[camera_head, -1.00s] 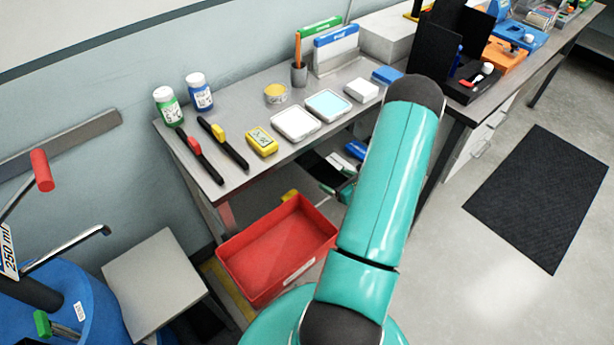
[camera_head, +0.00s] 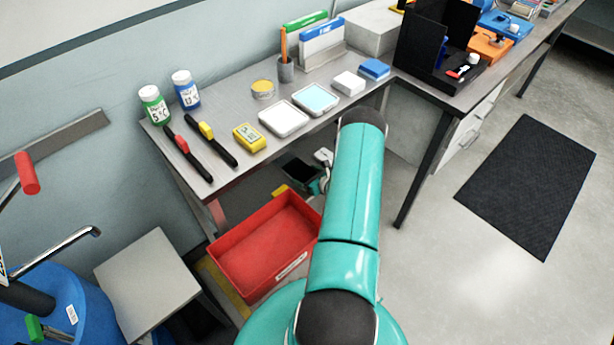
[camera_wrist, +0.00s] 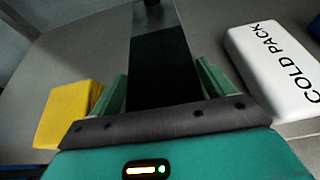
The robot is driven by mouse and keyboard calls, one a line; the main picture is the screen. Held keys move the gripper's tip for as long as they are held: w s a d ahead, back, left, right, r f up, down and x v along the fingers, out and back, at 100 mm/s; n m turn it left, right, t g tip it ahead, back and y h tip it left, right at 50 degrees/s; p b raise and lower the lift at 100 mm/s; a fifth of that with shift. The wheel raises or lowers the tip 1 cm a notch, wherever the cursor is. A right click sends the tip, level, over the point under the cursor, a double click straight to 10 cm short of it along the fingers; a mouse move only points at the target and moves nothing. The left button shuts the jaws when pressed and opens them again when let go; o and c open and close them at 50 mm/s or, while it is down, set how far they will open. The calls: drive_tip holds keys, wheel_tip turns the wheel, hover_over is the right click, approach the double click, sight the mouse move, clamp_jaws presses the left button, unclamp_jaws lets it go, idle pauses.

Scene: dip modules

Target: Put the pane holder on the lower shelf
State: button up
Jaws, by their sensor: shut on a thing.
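The pane holder (camera_wrist: 160,65) is a long dark piece, black near my gripper and grey at its far end. In the wrist view it stands between the green fingers of my gripper (camera_wrist: 163,92), which are shut on it. In the head view the dark piece (camera_head: 299,172) shows under the bench, with my gripper (camera_head: 320,183) at its right end, partly hidden by my arm. The grey surface of the lower shelf (camera_wrist: 75,50) spreads below and beyond it in the wrist view. I cannot tell whether the holder touches the shelf.
On the shelf, a yellow block (camera_wrist: 68,112) lies left of my gripper and a white cold pack (camera_wrist: 272,70) lies close on the right. A red bin (camera_head: 262,245) stands below the bench front. The bench top (camera_head: 225,110) above carries bottles, trays and tools.

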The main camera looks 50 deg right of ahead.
drive_tip(key=shift+f, duration=0.1)
drive_tip(key=o, duration=1)
drive_tip(key=shift+o, duration=0.2)
drive_tip(key=v, duration=1.2)
